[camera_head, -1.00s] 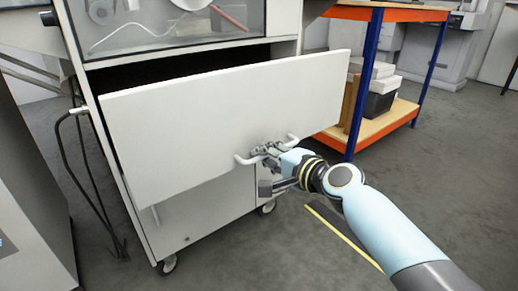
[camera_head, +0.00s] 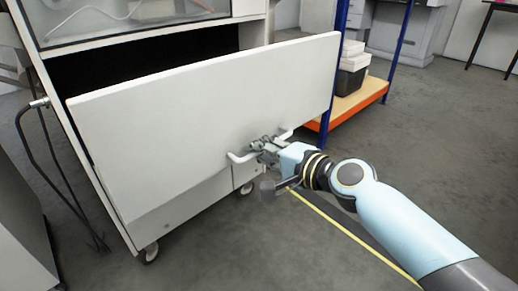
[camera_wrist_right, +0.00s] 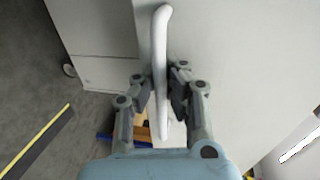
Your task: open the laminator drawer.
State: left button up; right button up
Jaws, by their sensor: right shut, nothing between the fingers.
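The laminator drawer's white front (camera_head: 190,120) stands well out from the cabinet (camera_head: 250,38), with a dark opening behind its top edge. Its pale bar handle (camera_head: 239,157) shows on both sides of my right gripper (camera_head: 266,146), which covers the middle. In the right wrist view, the handle (camera_wrist_right: 160,40) runs between the fingers of my right gripper (camera_wrist_right: 160,90), close to both tips. The right gripper is shut at the handle, with nothing held firmly between its fingers. The drawer's inside is hidden by its front. My left gripper is out of view.
A blue and orange shelf rack (camera_head: 365,98) with boxes (camera_head: 353,70) stands behind the drawer to the right. A black cable (camera_head: 42,150) hangs on the cabinet's left. Casters (camera_head: 149,252) carry the cabinet. Open grey floor lies to the right.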

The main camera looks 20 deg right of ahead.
jog(key=o, duration=0.6)
jog(key=v, duration=1.2)
jog(key=shift+f, duration=0.1)
